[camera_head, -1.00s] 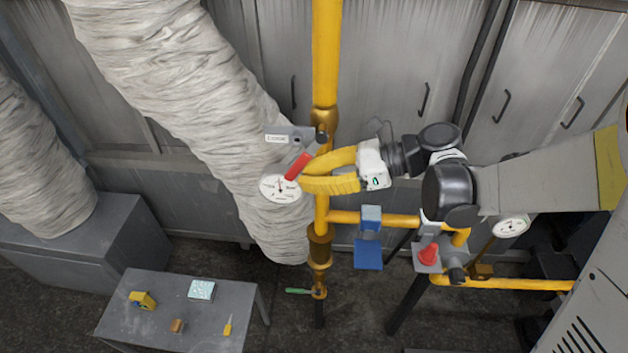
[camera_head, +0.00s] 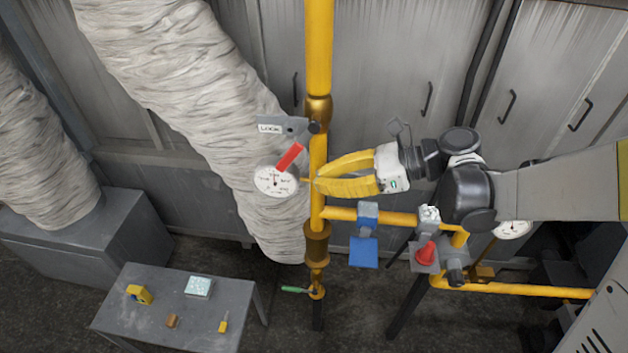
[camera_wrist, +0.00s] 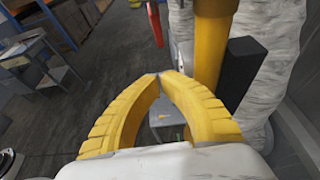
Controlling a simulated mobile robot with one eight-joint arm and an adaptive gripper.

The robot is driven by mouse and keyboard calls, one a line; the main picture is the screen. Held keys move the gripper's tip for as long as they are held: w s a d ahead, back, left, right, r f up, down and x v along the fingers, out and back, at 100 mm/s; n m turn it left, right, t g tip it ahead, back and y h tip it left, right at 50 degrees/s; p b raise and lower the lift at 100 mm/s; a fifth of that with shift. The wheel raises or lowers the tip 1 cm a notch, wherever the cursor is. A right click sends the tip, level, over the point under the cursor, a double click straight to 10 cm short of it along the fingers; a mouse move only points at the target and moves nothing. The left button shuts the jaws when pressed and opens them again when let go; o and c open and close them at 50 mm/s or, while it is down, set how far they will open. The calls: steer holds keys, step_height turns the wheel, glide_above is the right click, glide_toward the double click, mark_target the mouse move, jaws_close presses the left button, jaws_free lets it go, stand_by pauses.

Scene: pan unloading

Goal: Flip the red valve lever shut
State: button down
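The red valve lever (camera_head: 290,157) slants down and left, beside the vertical yellow pipe (camera_head: 317,215) and just above a white dial gauge (camera_head: 276,181). A red piece at the top of the wrist view (camera_wrist: 154,22) appears to be the same lever. My gripper (camera_head: 317,180) has yellow fingers whose tips lie at the pipe in the head view, right of and below the lever and apart from it. In the wrist view the fingertips (camera_wrist: 158,75) meet with nothing visible between them. The lever's pivot is not clearly visible.
A grey "LOCK" plate (camera_head: 280,127) sits above the lever. A blue paddle (camera_head: 364,252) and a red knob (camera_head: 427,253) are on the lower pipework. A green handle (camera_head: 295,290) is low on the pipe. A grey table (camera_head: 190,325) with small items stands lower left.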

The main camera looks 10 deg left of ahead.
steer(key=f+v, duration=0.1)
steer(key=v, duration=0.7)
steer(key=shift+d+p, duration=0.35)
steer(key=shift+p, duration=0.05)
steer(key=shift+d+y+b, duration=0.5)
steer(key=shift+y+b, duration=0.5)
steer(key=shift+b, duration=3.6)
